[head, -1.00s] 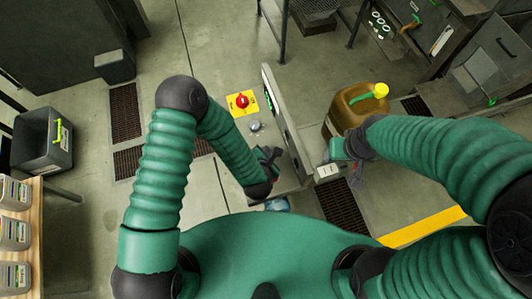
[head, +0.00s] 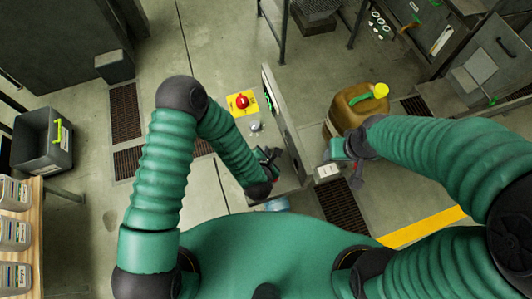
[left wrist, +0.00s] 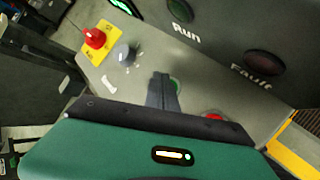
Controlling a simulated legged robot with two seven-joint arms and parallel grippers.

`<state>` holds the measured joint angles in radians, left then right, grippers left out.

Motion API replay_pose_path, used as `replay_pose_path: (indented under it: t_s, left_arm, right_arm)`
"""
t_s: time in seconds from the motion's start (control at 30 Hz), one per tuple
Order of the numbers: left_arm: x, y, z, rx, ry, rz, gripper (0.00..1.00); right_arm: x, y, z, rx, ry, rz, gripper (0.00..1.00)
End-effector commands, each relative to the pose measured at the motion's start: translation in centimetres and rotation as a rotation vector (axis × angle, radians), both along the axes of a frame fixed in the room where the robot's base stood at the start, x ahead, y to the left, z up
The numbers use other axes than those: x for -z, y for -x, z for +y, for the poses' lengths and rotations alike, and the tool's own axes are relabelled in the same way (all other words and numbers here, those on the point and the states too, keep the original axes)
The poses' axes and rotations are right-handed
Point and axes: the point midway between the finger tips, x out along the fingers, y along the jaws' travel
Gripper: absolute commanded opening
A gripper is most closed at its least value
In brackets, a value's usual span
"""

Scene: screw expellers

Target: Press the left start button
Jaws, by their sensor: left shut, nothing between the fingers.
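The control panel (left wrist: 100,75) has a green button (left wrist: 175,85), mostly hidden behind my left gripper's fingers. A red button (left wrist: 213,117) shows partly to its right, low in the left wrist view. My left gripper (left wrist: 165,78) is shut and empty, with its fingertips over or just beside the green button. I cannot tell whether they touch it. In the head view my left gripper (head: 272,157) is above the near end of the panel (head: 285,183). My right gripper (head: 357,172) hangs to the right of the panel, and its jaws are unclear.
A red emergency stop (left wrist: 95,38) on a yellow plate and a grey knob (left wrist: 125,52) sit farther up the panel. An upright face with Run (left wrist: 180,12) and Fault (left wrist: 265,63) lamps borders it. A brown jug (head: 355,105) stands right of the panel.

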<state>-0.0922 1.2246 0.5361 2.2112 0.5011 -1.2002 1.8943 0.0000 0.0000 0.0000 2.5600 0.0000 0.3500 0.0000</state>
Motion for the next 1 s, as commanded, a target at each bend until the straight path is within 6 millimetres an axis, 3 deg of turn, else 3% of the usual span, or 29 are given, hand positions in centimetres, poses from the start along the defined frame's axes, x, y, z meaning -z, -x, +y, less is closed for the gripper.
replay_pose_path:
  t_s: [1.0]
  left_arm:
    - [0.77, 0.12, 0.06, 0.0, 0.0, 0.0, 0.0]
  right_arm:
    - [0.78, 0.0, 0.0, 0.0, 0.0, 0.0, 0.59]
